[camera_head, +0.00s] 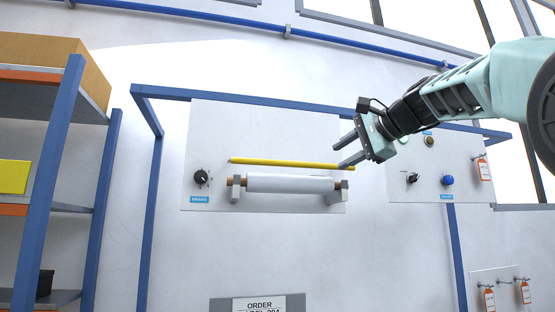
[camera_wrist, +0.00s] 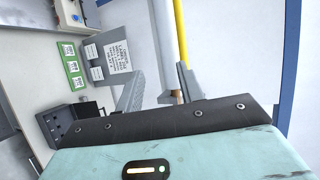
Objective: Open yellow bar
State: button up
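The yellow bar (camera_head: 285,162) is a long thin rod lying level on a white wall panel, just above a white roller (camera_head: 290,184). My gripper (camera_head: 338,157) is at the bar's right end, its two fingers spread apart with nothing seen between them. One finger overlaps the bar's right end in the head view; I cannot tell whether they touch. In the wrist view the yellow bar (camera_wrist: 180,30) runs up from near the right fingertip of my gripper (camera_wrist: 160,75). Its near end is partly hidden by that finger.
A black knob (camera_head: 201,177) is left of the roller. A second panel (camera_head: 400,197) with a blue button (camera_head: 447,180) and hanging orange tags is at right. A blue frame (camera_head: 154,230) surrounds the panels. Shelving (camera_head: 48,180) stands at far left.

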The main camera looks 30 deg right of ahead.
aim_at(304, 163)
notch_tip(304, 163, up, 4)
jog(key=shift+m+t, duration=0.3)
jog(key=shift+t, duration=0.1)
jog(key=p+x, duration=0.2)
jog(key=x, duration=0.3)
jog(key=p+x, duration=0.2)
jog(key=x, duration=0.3)
jog(key=d+p+x, duration=0.1)
jog(key=p+x, duration=0.1)
jog(key=x, duration=0.3)
jog(key=shift+w+f+p, duration=0.35)
jog(key=shift+w+p, duration=0.05)
jog(key=shift+w, duration=0.25)
grip_shut()
